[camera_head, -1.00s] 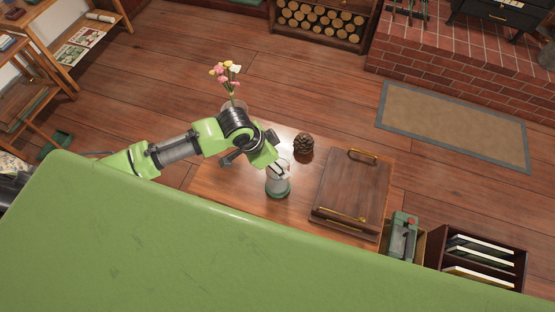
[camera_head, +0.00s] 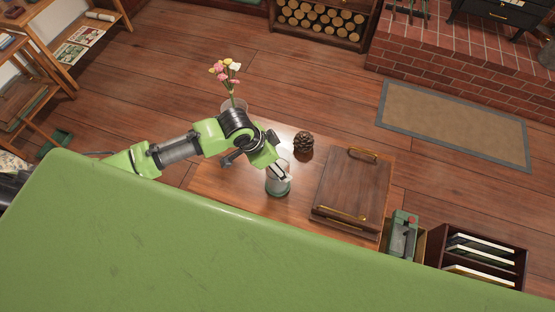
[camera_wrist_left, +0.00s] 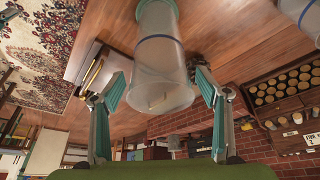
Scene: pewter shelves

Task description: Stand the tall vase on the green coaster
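The tall vase (camera_head: 271,181) is clear glass and stands upright on the low wooden table. The green coaster (camera_head: 278,193) shows as a green disc at its foot, and the vase appears to stand on it. My left gripper (camera_head: 280,172) is at the vase's upper part. In the left wrist view, the vase (camera_wrist_left: 160,60) with its blue band lies between the two fingers, with narrow gaps at the fingertips, so the gripper is open around it. My right gripper is not in view.
A glass vase with flowers (camera_head: 230,78) stands behind my left arm. A pine cone (camera_head: 303,143) and a wooden tray with brass handles (camera_head: 352,186) are right of the tall vase. The table (camera_head: 215,184) is bare to the left of the vase.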

